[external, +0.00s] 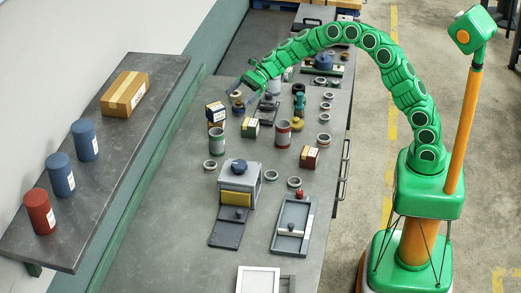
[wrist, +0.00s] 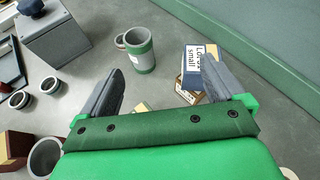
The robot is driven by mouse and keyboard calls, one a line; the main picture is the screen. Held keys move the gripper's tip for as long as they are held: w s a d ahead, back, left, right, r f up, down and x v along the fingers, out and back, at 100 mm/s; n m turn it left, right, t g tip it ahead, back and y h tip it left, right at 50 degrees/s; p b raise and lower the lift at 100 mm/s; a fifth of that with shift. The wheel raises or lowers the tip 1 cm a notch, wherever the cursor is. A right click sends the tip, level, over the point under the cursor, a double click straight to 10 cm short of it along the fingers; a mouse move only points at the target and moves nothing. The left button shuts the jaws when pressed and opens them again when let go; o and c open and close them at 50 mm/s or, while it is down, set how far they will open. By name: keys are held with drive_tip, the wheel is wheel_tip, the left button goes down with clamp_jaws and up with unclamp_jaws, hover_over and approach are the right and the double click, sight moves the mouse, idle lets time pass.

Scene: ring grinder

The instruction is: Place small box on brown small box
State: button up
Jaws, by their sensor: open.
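A small dark blue and white box (external: 215,111) with a label stands at the left of the table's far half. It appears to rest on a brown small box (external: 216,125), and no gap shows between them. In the wrist view the labelled box (wrist: 196,58) is beyond my right finger, with part of the brown small box (wrist: 187,97) below it. The finger hides part of both. My gripper (external: 238,97) is above and just right of the stack. In the wrist view my gripper (wrist: 160,75) is open with nothing between its fingers.
A grey-green mug (wrist: 139,48) stands beside the boxes. A green and cream box (external: 250,127), a red-brown cylinder (external: 283,134) and several rings are nearby. A grey machine (external: 240,180) stands nearer the camera. The table's left side (external: 175,200) is clear.

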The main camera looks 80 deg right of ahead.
drive_tip(key=s+a+r+n+g, duration=0.2)
drive_tip(key=s+a+r+n, duration=0.15)
drive_tip(key=s+a, duration=0.3)
drive_tip(key=s+a+r+n+g, duration=0.3)
drive_tip(key=s+a+n, duration=0.25)
drive_tip(key=s, duration=0.25)
drive_tip(key=s+a+r+n+g+h, duration=0.1)
drive_tip(key=s+a+n, duration=0.15)
drive_tip(key=s, duration=0.45)
drive_tip(key=s+a+n+g+h, duration=0.1)
drive_tip(key=s+n, duration=0.2)
drive_tip(key=s, duration=0.4)
drive_tip(key=s+d+f+n+g+h, duration=0.1)
drive_tip(key=s+d+n+h, duration=0.1)
drive_tip(key=s, duration=0.8)
drive_tip(key=s+d+f+n+g+h, duration=0.1)
drive_tip(key=s+d+n+h, duration=0.2)
drive_tip(key=s, duration=0.8)
drive_tip(key=s+d+f+n+g+h, duration=0.1)
drive_tip(key=s+d+n+h, duration=0.2)
drive_tip(key=s, duration=0.7)
drive_tip(key=d+n, duration=0.2)
drive_tip(key=d, duration=0.1)
drive_tip(key=shift+s+d+f, duration=0.2)
drive_tip(key=shift+s, duration=0.1)
